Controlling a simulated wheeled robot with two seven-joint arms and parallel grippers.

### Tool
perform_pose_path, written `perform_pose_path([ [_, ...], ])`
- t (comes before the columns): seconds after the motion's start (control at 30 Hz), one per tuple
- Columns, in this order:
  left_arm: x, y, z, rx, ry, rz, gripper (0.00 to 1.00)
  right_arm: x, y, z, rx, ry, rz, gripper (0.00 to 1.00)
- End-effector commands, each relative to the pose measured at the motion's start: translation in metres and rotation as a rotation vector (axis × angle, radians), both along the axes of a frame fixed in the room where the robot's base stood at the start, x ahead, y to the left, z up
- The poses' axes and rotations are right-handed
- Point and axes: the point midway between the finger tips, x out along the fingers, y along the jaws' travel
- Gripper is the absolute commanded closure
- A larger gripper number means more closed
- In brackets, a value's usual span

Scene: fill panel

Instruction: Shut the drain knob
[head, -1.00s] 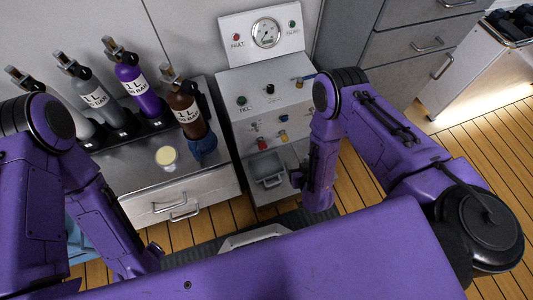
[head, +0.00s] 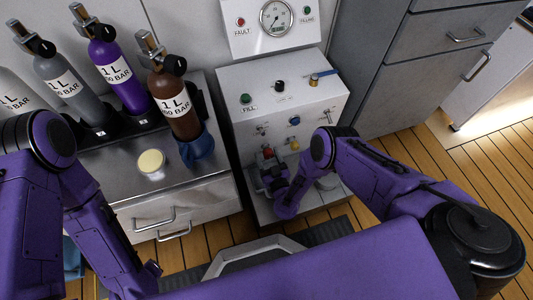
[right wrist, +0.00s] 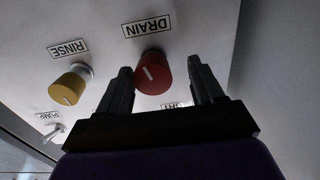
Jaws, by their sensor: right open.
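The red drain knob (right wrist: 153,72) is on the panel under the label DRAIN, its white mark slightly slanted. My right gripper (right wrist: 163,82) is open, with one finger to each side of the knob in the wrist view. I cannot tell whether either finger touches it. In the head view the red knob (head: 268,153) shows just above my right gripper (head: 272,178), at the panel's lower left front. My left arm hangs at the lower left; its gripper (head: 152,271) is mostly hidden, and its jaws cannot be made out.
A yellow rinse knob (right wrist: 70,86) sits beside the drain knob, with a blue knob (head: 294,121) above. A small metal toggle (right wrist: 55,130) is nearby. Several bottles stand on the left counter (head: 120,188); grey drawers (head: 425,45) stand right of the panel.

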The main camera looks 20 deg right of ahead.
Motion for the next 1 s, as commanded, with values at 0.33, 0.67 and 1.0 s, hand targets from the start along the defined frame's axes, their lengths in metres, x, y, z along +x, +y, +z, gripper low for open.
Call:
perform_pose_path([
  [0.33, -0.0005, 0.0000, 0.0002, 0.000, 0.001, 0.000, 0.40, -0.0034, -0.0113, -0.0001, -0.001, 0.001, -0.022, 0.90],
  [0.67, -0.0004, 0.0000, -0.0004, 0.000, 0.001, 0.000, 0.40, -0.0032, -0.0109, -0.0004, 0.036, 0.003, -0.021, 0.89],
  [1.0, -0.0005, 0.0000, -0.0032, -0.001, 0.001, 0.000, 0.40, -0.0029, -0.0111, -0.0010, 0.259, 0.012, -0.019, 0.89],
])
